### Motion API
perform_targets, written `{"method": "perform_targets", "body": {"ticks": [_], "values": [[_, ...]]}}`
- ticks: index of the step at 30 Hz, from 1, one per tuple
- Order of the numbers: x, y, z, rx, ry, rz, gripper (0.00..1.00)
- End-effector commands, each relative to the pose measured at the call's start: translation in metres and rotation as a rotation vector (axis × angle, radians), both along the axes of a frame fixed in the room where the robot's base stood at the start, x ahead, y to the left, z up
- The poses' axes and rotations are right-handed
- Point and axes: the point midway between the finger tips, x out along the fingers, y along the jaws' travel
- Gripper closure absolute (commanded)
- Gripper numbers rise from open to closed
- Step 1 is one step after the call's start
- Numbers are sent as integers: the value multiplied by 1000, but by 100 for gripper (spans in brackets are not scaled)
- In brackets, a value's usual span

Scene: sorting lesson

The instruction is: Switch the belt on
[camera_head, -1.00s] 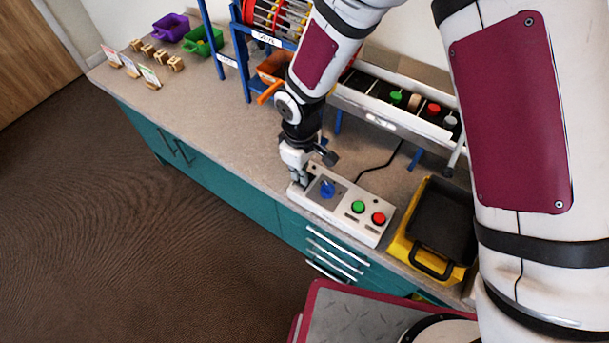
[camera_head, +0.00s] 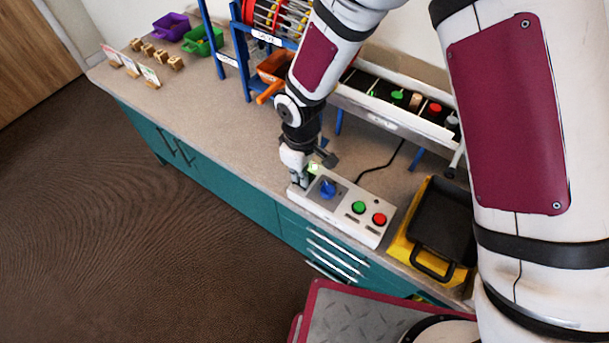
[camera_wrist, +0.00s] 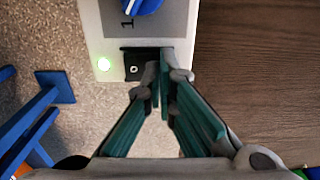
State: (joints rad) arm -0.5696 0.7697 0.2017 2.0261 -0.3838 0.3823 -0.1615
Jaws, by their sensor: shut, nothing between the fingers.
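A white control box (camera_head: 345,212) lies on the counter with a blue knob (camera_head: 327,189), a green button (camera_head: 358,207) and a red button (camera_head: 379,219). In the wrist view, a black rocker switch (camera_wrist: 133,66) marked with an O sits at the box's near end. The belt (camera_head: 385,100) stands behind, carrying several small pieces.
A yellow tray with a black insert (camera_head: 445,225) stands right of the box. A blue rack (camera_head: 240,60) with an orange bin (camera_head: 275,67) stands behind. Purple (camera_head: 171,26) and green (camera_head: 203,40) bins and wooden blocks (camera_head: 160,55) are at the far left. The left counter is mostly clear.

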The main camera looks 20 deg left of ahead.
Motion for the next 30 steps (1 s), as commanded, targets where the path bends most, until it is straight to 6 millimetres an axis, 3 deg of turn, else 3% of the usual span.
{"method": "perform_targets", "body": {"ticks": [24,30], "values": [[0,1,61,3,-1,-1,100],[0,0,68,1,0,-1,100]]}}
